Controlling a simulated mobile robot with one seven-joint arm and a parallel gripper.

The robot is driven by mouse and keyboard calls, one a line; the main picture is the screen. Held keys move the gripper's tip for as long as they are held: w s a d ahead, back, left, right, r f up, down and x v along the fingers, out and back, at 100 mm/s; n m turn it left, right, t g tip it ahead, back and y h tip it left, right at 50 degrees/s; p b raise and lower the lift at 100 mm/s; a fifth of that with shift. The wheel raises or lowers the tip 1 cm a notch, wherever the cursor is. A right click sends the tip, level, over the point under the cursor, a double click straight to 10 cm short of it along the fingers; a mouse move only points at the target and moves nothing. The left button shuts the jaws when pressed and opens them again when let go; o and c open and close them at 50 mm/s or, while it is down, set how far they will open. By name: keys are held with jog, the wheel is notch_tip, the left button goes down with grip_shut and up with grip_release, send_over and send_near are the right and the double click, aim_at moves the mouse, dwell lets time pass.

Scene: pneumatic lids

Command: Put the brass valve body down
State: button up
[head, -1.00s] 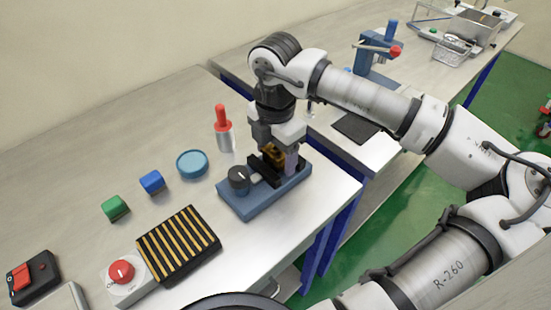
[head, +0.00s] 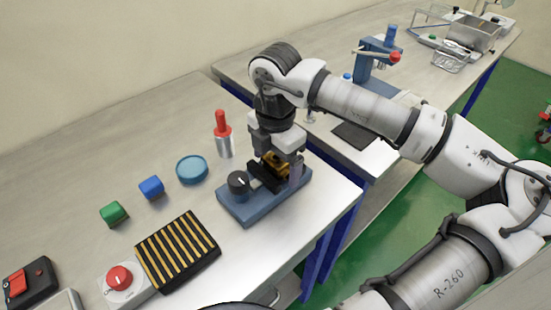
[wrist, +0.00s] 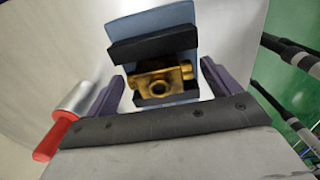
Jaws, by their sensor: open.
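The brass valve body (head: 277,161) sits between the black jaws of a blue vise (head: 240,208) at the right end of the near bench. In the wrist view the brass valve body (wrist: 160,82) lies between the two dark jaw blocks, with a round opening facing the camera. My gripper (head: 276,157) is open just over it, pointing down. In the wrist view the purple fingers of my gripper (wrist: 163,85) stand apart on either side of the brass, with visible gaps. My gripper partly hides the valve body in the head view.
A red-handled metal cylinder (head: 223,140) stands close behind the vise. A blue round dish (head: 192,169), a blue block (head: 151,187), a green block (head: 113,214) and a black-and-yellow striped pad (head: 178,250) lie left of it. A second bench (head: 330,90) stands behind.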

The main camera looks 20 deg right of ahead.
aim_at(276, 157)
notch_tip(276, 157, up, 12)
jog(key=b, duration=0.1)
jog(key=shift+b, duration=0.4)
jog(key=shift+r, duration=0.1)
dwell(1.9)
